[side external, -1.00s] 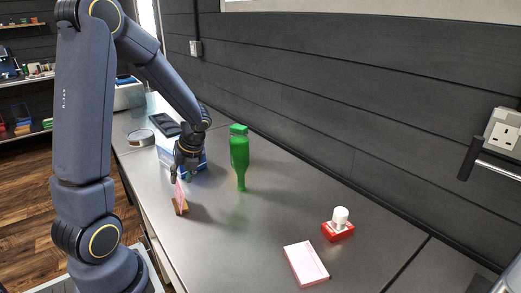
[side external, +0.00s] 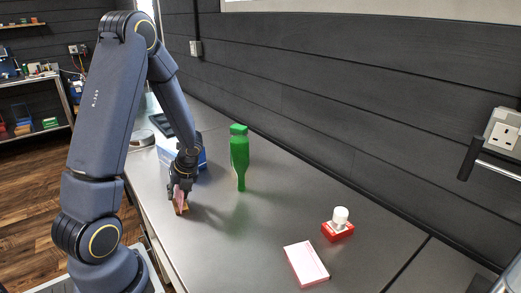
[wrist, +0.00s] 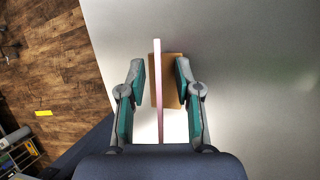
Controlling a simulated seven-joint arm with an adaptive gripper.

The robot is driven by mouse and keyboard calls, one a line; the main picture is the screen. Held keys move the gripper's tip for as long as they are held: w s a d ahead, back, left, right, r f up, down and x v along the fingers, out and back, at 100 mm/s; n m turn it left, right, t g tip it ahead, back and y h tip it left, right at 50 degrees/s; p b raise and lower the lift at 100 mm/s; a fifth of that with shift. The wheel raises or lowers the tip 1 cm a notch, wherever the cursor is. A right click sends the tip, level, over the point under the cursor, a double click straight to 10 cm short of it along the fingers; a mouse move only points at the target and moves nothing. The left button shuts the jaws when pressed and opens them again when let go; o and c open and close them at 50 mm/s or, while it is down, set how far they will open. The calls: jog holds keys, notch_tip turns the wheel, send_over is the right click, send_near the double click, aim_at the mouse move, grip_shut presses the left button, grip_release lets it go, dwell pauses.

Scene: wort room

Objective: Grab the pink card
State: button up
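The pink card (side external: 179,194) stands upright in a small brown wooden holder (side external: 184,209) near the counter's left edge. In the wrist view the card (wrist: 159,85) shows edge-on as a thin pale pink strip, with the brown holder (wrist: 173,80) behind it. My gripper (side external: 180,187) is low over the holder. In the wrist view its two fingers (wrist: 161,83) are open, one on each side of the card, with a gap on both sides. The card is closer to the middle than to either finger.
A green bottle (side external: 240,157) stands right of my gripper, and a blue box (side external: 201,160) is behind it. A pink notebook-like item (side external: 306,263) and a red block with a white knob (side external: 338,224) lie toward the front right. The counter between them is clear.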

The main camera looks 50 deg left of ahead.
jog(key=shift+f, duration=0.1)
grip_shut()
dwell(0.5)
